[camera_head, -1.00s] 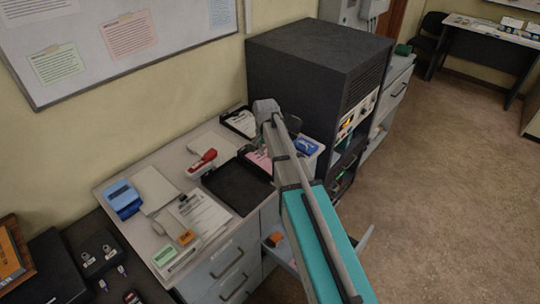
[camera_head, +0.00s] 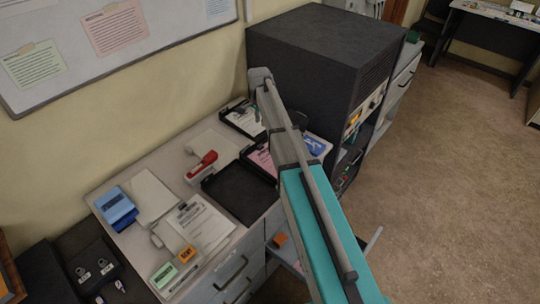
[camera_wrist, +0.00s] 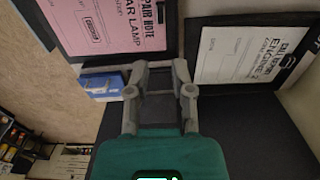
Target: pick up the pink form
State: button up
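The pink form (camera_wrist: 105,22) lies flat in a black tray (camera_wrist: 165,42), with the words "REPAIR NOTE" partly readable. It also shows in the head view as a pink patch (camera_head: 262,160), partly covered by my arm. My gripper (camera_wrist: 159,66) is open and empty in the wrist view. Its fingertips appear just below the tray's near edge in the picture, apart from the form. I cannot tell its exact height above the tray. In the head view my arm mostly hides the gripper.
A white form (camera_wrist: 235,48) lies in another black tray to the right. A blue object (camera_wrist: 100,85) sits beside the pink form's tray. An empty black tray (camera_head: 240,193), a red-topped stapler (camera_head: 203,166) and a tall dark cabinet (camera_head: 310,50) stand close by.

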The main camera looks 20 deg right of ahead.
dwell(0.3)
jog(key=shift+w, duration=0.1)
jog(key=b, duration=0.9)
send_over(261, 145)
notch_tip(261, 145, down, 9)
jog(key=shift+a+r, duration=0.1)
jog(key=shift+r, duration=0.1)
jog(key=shift+f, duration=0.1)
jog(key=shift+f+b, duration=2.4)
jog(key=shift+f, duration=0.1)
